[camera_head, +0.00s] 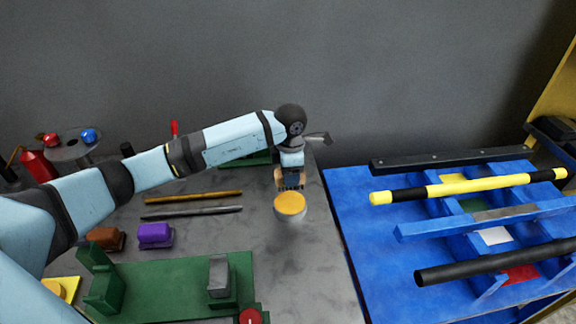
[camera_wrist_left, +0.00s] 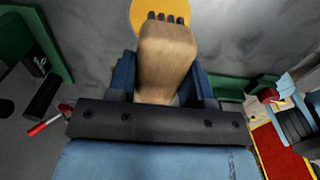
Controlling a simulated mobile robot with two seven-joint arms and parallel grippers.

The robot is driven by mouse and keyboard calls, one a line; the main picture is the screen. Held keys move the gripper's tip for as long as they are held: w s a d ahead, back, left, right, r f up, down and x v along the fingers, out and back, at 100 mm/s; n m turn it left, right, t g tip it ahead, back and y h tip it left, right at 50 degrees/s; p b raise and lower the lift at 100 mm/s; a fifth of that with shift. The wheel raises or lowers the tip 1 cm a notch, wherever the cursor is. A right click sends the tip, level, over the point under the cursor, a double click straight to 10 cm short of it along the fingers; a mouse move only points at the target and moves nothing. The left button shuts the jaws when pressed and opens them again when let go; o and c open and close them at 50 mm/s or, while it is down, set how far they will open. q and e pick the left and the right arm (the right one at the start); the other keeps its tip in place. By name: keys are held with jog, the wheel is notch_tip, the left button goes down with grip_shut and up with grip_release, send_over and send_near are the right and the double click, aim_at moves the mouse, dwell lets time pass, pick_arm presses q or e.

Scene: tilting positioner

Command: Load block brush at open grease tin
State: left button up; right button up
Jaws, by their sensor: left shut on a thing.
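The open grease tin (camera_head: 290,204) is a round grey tin with yellow grease on top, standing on the grey table near its right edge. It also shows at the top of the left wrist view as a yellow disc (camera_wrist_left: 143,12), partly hidden behind the brush. My left gripper (camera_head: 290,172) is shut on the block brush, a wooden block with dark bristle tufts (camera_wrist_left: 165,60). The brush (camera_head: 291,179) is just above and behind the tin, bristles pointing towards it. I cannot tell whether the bristles touch the grease. My right gripper is in neither view.
A green fixture (camera_head: 150,290) stands at the front left, with a purple block brush (camera_head: 155,235) and a brown one (camera_head: 105,238) behind it. Two rods (camera_head: 193,197) lie left of the tin. A blue rack (camera_head: 375,215) with several bars stands at right.

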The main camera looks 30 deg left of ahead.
pick_arm(q)
jog(key=shift+f, duration=0.5)
jog(key=shift+f+b, duration=1.45)
jog(key=shift+f, duration=1)
jog(key=shift+f+b, duration=0.35)
jog(key=shift+f, duration=0.15)
jog(key=shift+r+p, duration=1.7)
jog(key=shift+r, duration=1.8)
